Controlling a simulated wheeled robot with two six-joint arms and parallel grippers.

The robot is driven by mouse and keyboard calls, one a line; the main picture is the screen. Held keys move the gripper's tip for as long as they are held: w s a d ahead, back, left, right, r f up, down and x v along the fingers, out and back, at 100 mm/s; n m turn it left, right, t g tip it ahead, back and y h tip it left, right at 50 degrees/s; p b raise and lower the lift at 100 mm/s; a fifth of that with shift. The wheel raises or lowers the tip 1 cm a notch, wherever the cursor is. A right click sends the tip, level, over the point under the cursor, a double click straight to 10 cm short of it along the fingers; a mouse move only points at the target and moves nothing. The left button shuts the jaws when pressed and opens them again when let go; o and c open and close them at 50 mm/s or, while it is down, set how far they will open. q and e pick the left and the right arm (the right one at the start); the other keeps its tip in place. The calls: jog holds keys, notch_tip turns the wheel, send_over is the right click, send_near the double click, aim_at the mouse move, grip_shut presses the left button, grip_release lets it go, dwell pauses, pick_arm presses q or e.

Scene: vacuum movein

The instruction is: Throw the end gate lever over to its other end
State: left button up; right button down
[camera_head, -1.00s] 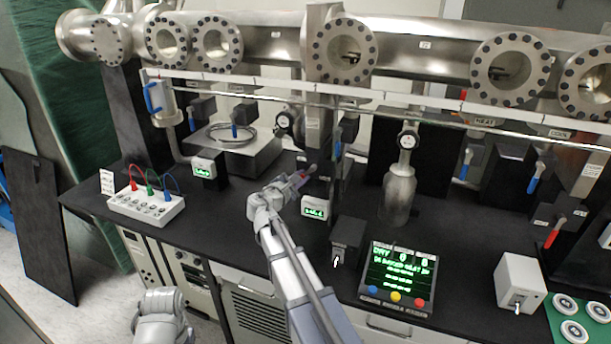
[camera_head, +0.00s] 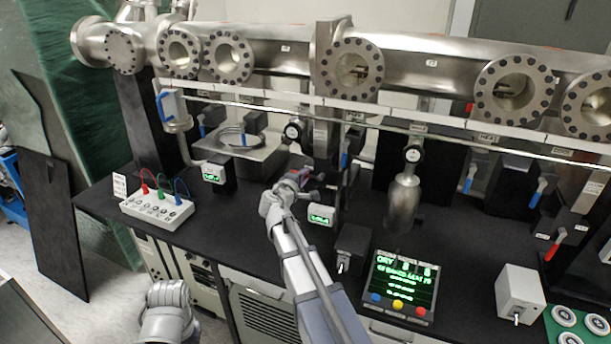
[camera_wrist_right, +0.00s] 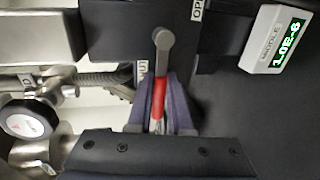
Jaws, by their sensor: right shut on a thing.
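The end gate lever (camera_wrist_right: 158,95) has a red handle and a grey rounded end at its pivot, in the wrist view. It stands nearly upright in that picture, beside a dark block with a partly cut-off label starting "OP" (camera_wrist_right: 197,10). My right gripper (camera_wrist_right: 160,88) is shut on the red handle, one dark finger on each side. In the head view my right gripper (camera_head: 297,178) is at the dark post below the middle flange, and the handle is mostly hidden by it. My left gripper does not show clearly; only grey arm parts are visible at the lower left.
A small green readout (camera_head: 320,215) stands just right of my right gripper. A black switch box (camera_head: 352,242) and a display panel (camera_head: 402,285) are nearer the front. A handrail (camera_head: 400,128) crosses above. A white box with coloured leads (camera_head: 157,207) is at left.

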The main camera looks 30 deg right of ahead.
jog(key=shift+w+r+m, duration=0.2)
jog(key=shift+r+m, duration=0.05)
jog(key=shift+m, duration=0.05)
dwell(0.5)
jog(key=c, duration=1)
grip_release()
jog(key=shift+s+r, duration=0.1)
jog(key=shift+o, duration=0.8)
jog(key=shift+s, duration=0.1)
jog(key=p+v, duration=0.1)
jog(key=v, duration=0.6)
jog(key=shift+s+a+p, duration=0.25)
jog(key=shift+p, duration=0.15)
